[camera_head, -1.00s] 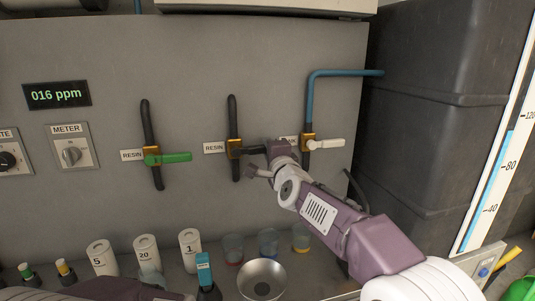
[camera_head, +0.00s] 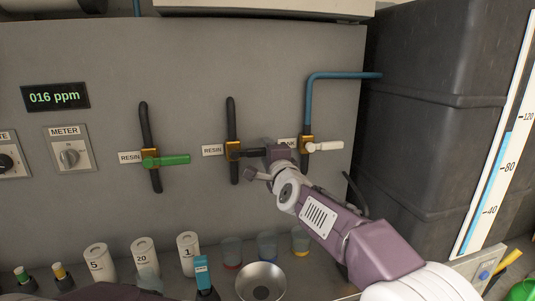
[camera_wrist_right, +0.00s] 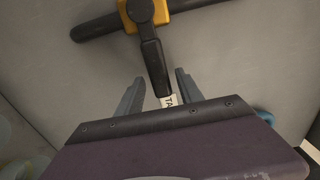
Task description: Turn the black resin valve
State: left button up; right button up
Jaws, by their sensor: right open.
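The black resin valve has a brass body (camera_head: 232,151) on a black pipe, beside a RESIN label. Its black handle (camera_head: 254,153) points right, across the pipe. My right gripper (camera_head: 266,164) is at the handle's free end. In the right wrist view the black handle (camera_wrist_right: 154,66) reaches from the brass body (camera_wrist_right: 148,12) to between the two open fingers of my right gripper (camera_wrist_right: 158,84). A gap shows on each side of the handle, and the fingers do not look closed on it. My left gripper's fingers are not in view.
The green-handled resin valve (camera_head: 166,160) is to the left and the white-handled valve (camera_head: 324,146) is close on the right. Below are a steel bowl (camera_head: 261,283), small cups and white canisters (camera_head: 188,254). A dark tank (camera_head: 430,120) stands at right.

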jog(key=b+v, duration=0.1)
jog(key=v, duration=0.8)
